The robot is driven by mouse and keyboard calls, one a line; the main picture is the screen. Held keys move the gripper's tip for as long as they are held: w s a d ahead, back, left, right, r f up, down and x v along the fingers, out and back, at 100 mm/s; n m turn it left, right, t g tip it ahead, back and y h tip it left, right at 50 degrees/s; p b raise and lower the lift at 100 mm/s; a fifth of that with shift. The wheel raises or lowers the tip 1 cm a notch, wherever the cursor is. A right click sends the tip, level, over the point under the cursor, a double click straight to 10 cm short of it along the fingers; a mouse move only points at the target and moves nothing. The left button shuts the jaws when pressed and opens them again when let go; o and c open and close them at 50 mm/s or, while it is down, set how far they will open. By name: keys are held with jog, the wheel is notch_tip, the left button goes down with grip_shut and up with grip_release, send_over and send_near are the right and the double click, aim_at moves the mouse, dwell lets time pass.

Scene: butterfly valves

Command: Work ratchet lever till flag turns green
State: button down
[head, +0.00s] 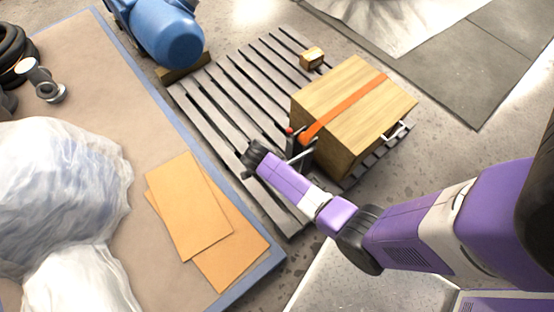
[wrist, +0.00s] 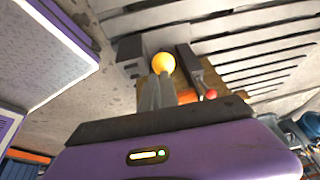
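A wooden crate (head: 345,110) stands on the pallet with an orange strap (head: 345,107) across it. A dark ratchet fitting (head: 301,150) sits at the crate's left side, with a small red ball (head: 289,131) by it. The red ball also shows in the wrist view (wrist: 211,94), beside a dark grey bar (wrist: 190,66). My gripper (wrist: 160,80) has its two grey fingers close together. Their tips are at a yellow-orange ball (wrist: 164,63); I cannot tell whether they hold it. In the head view the fingers are not clear. I see no green flag.
The slatted pallet (head: 215,105) has bare slats left of the crate, with a small box (head: 312,57) at its back. A blue motor (head: 170,36) stands behind. A table (head: 85,62) at left bears cardboard sheets (head: 190,205) and plastic wrap (head: 60,190).

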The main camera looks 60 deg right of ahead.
jog(key=v, duration=1)
jog(key=shift+r+p, duration=0.2)
jog(key=shift+p, duration=0.15)
jog(key=shift+a, duration=0.1)
